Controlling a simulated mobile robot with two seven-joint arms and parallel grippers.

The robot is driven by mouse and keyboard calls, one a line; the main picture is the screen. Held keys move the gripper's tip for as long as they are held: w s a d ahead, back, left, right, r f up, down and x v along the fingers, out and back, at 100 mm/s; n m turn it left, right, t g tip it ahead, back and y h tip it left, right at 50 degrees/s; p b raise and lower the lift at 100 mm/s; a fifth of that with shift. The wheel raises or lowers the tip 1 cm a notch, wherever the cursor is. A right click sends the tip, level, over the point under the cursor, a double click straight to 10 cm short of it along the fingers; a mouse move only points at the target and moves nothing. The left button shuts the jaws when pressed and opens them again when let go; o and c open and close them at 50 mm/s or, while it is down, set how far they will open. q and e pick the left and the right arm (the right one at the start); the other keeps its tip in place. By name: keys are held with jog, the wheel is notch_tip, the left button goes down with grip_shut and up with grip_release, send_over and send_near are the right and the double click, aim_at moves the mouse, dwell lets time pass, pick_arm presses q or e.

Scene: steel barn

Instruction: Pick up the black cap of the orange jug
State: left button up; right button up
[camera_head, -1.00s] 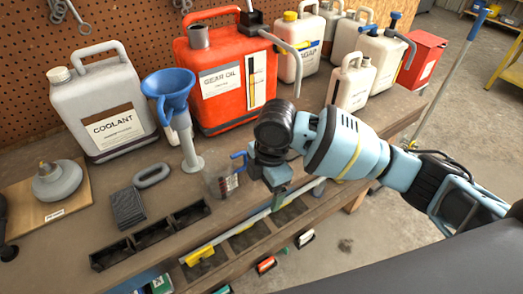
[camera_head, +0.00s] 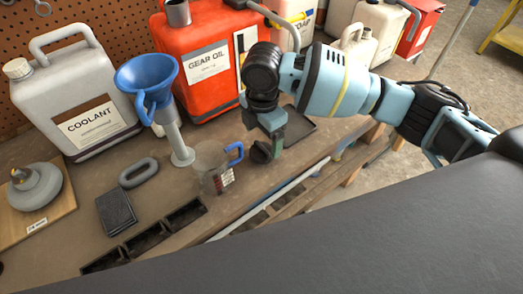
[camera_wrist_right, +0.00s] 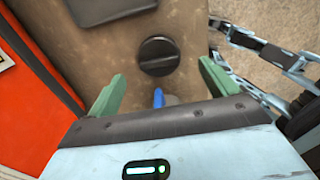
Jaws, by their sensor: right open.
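The orange-red gear oil jug (camera_head: 188,78) stands on the workbench at the back. Its orange side also shows at the left of the wrist view (camera_wrist_right: 30,70). A round black cap (camera_wrist_right: 158,56) with a raised grip bar lies on the bench top, apart from the jug. In the head view the cap (camera_head: 261,152) is partly covered by my right gripper (camera_head: 280,136). In the wrist view my right gripper (camera_wrist_right: 160,78) is open and empty, its green fingers on either side of the space just short of the cap. My left gripper is not in view.
A clear measuring cup (camera_head: 213,172) with a blue handle stands close to the cap. A blue funnel (camera_head: 147,76) and grey coolant jug (camera_head: 76,97) are left of it. A dark flat tray (camera_head: 300,131) lies beyond the gripper. The bench edge is near on the right.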

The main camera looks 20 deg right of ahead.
aim_at(262, 147)
jog(key=shift+f, duration=2.55)
jog(key=c, duration=1.1)
